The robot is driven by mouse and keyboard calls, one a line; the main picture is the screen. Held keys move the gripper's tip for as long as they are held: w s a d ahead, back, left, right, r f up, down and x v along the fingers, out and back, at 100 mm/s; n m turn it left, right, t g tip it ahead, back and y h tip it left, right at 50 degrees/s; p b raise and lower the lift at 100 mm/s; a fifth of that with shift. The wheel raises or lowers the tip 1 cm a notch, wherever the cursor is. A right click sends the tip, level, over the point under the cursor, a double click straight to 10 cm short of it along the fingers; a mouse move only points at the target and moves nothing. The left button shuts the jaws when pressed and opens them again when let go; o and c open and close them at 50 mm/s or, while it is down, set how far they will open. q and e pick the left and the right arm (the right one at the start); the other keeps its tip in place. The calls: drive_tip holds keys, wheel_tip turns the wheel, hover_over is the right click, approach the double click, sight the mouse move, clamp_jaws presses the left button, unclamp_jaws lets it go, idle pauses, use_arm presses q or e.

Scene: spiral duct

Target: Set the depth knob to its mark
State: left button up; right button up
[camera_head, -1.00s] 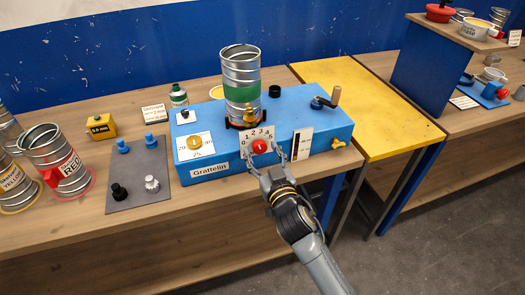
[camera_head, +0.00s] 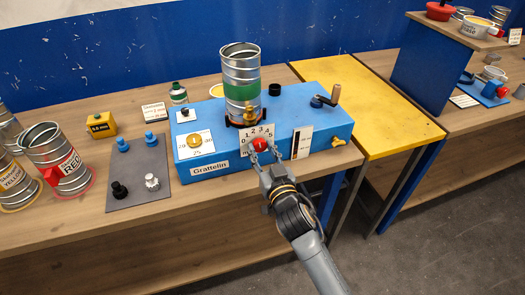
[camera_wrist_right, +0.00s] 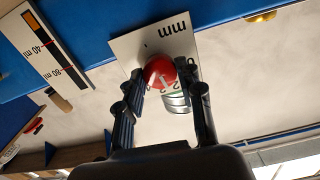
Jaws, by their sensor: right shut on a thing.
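The red depth knob (camera_head: 260,145) sits on a white plate (camera_head: 248,133) numbered from 0 to 5, on the front of the blue machine (camera_head: 325,131). My right gripper (camera_head: 264,154) is at the knob, its fingers shut on the knob's sides. In the right wrist view the red knob (camera_wrist_right: 160,72) shows between the two dark fingers of the gripper (camera_wrist_right: 163,90). A white line shows on the knob's face, and the plate (camera_wrist_right: 140,45) reads "mm". The fingers hide part of the scale; I cannot tell which number the line points to. My left gripper is not in view.
A can with a green band (camera_head: 240,90) stands on the machine behind the knob. A grey mat (camera_head: 137,178) with small knobs lies left. The yellow table (camera_head: 365,100) is bare.

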drive_tip(key=shift+m+p, duration=0.45)
drive_tip(key=shift+m, duration=1.75)
drive_tip(key=o, duration=1.2)
drive_tip(key=v, duration=1.2)
